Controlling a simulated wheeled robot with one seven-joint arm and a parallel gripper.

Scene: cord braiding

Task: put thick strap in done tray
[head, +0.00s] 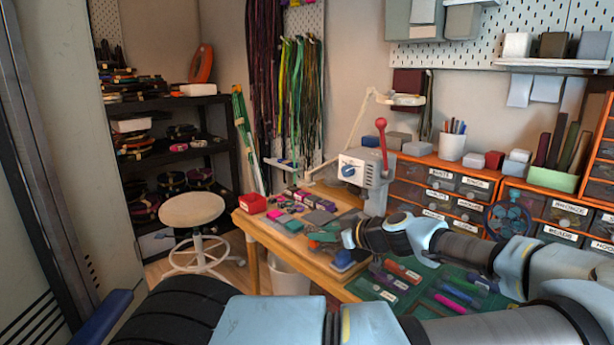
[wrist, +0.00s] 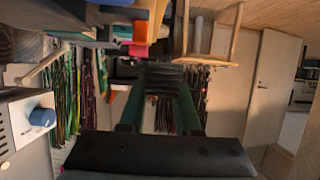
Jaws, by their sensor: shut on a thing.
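My gripper (head: 346,238) is low over the wooden workbench, in front of the grey machine with the red-knobbed lever. In the wrist view my gripper (wrist: 162,95) is shut on a dark ribbed piece (wrist: 165,76) between its greenish fingers, which I take to be the thick strap. Its full length cannot be made out, and in the head view it is too small or hidden to tell. I cannot tell which container is the done tray.
The grey machine (head: 367,180) stands close beside my gripper; its blue knob (wrist: 42,117) shows in the wrist view. Small coloured pieces crowd the workbench (head: 283,248). A stool (head: 192,210) stands left of it. Orange drawer units (head: 440,172) and a green box (head: 552,179) line the back right.

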